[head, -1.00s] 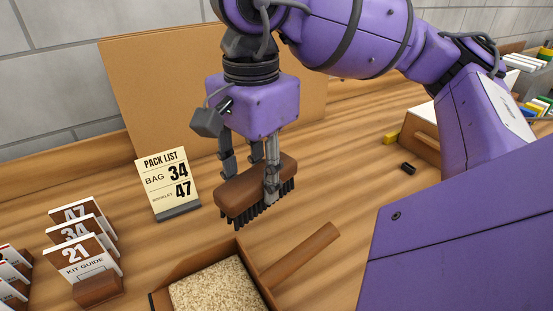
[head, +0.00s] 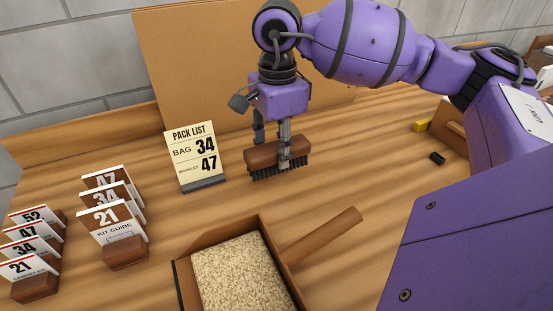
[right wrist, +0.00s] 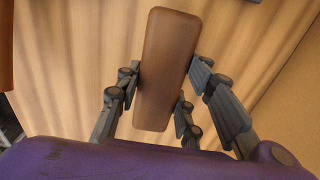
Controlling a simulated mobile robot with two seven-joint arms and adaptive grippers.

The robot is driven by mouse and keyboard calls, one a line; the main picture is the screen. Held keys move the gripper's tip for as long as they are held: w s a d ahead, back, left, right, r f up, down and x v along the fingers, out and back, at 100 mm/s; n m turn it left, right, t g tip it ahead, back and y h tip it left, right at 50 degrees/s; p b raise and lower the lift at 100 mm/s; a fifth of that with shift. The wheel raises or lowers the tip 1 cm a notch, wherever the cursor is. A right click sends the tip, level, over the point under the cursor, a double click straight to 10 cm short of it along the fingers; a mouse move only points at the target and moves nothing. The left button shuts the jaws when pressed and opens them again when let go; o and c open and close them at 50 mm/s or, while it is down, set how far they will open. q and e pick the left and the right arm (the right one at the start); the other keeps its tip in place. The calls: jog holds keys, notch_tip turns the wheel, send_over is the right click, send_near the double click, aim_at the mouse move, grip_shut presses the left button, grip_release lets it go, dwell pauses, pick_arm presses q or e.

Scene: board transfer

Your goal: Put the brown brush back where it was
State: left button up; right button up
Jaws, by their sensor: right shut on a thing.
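The brown brush (head: 264,155) has a wooden back and dark bristles facing down. My right gripper (head: 284,158) is shut on it, with fingers on both sides of its back. The brush is level, near the table in front of the cardboard panel, right of the pack list sign. I cannot tell whether the bristles touch the wood. In the right wrist view the brush back (right wrist: 165,70) lies between the fingers (right wrist: 160,100). My left gripper is not in view.
A brown dustpan (head: 277,235) full of pale grains stands in front, its handle pointing right. The pack list sign (head: 195,155) and numbered cards (head: 115,222) stand to the left. A small black piece (head: 437,158) lies at right. Bare table surrounds the brush.

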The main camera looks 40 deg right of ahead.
aim_at(276, 142)
jog(key=shift+w+d+f, duration=0.15)
jog(key=shift+w+f, duration=0.15)
jog(key=shift+f, duration=0.1)
jog(key=f, duration=0.3)
jog(key=shift+w+d+f, duration=0.1)
jog(key=shift+w+f, duration=0.05)
jog(key=shift+w, duration=0.05)
jog(key=shift+f, duration=0.35)
jog(key=o, duration=1.1)
jog(key=shift+r, duration=0.65)
notch_tip(276, 142, up, 11)
jog(key=shift+r, duration=0.1)
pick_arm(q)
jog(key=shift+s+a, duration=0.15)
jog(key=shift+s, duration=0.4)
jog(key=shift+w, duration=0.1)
